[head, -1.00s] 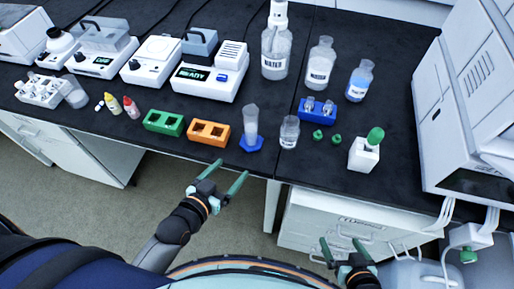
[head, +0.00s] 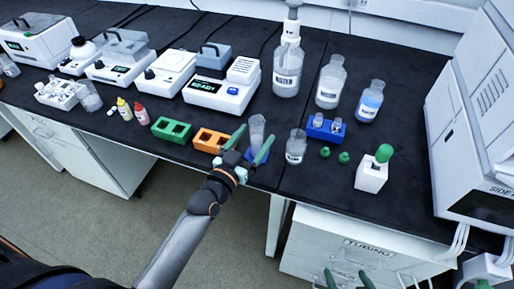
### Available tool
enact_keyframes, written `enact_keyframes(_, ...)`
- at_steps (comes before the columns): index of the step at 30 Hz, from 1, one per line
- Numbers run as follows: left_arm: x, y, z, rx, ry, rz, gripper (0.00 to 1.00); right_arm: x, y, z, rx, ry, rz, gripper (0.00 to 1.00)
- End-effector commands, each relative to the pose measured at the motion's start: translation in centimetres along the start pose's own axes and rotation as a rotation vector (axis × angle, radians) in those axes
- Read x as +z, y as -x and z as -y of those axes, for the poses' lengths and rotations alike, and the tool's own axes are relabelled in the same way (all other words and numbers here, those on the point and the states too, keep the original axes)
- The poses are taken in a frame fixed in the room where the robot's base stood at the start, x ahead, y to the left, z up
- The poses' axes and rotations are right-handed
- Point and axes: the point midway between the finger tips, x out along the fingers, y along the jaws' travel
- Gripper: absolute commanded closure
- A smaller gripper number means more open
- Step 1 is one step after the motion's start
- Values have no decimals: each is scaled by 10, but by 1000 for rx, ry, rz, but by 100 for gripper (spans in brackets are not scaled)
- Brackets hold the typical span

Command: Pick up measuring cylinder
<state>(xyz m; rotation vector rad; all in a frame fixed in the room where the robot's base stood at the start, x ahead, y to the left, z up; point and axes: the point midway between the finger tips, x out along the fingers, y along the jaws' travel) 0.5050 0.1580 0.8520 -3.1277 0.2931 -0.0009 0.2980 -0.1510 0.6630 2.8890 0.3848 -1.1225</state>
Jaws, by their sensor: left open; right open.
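The measuring cylinder (head: 257,131) is clear with a blue base (head: 256,156). It stands upright on the black bench near the front edge. My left gripper (head: 251,146) is open, with its green fingers on either side of the cylinder in the picture. I cannot tell whether the fingers touch it. The gripper hides part of the base. My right gripper (head: 348,278) is open and empty at the bottom of the view, in front of the drawers.
An orange rack (head: 209,139) is close on the left, with a green rack (head: 172,130) beyond it. A small glass beaker (head: 296,147) stands close on the right. A blue holder (head: 326,128) with vials, green caps and a white bottle holder (head: 371,177) are further right.

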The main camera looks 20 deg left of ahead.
Motion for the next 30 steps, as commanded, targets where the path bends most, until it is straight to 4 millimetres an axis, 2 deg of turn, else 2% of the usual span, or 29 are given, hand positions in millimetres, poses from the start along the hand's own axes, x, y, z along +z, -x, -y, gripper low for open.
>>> enact_keyframes(12,-2,-48,2,-1,1,-1,16,4,-2,0,-1,0,7,0)
enact_keyframes(21,-2,-52,2,0,0,1,16,4,-1,1,-2,0,8,0)
enact_keyframes(30,-2,-51,2,0,0,1,49,3,-1,1,-3,1,6,0)
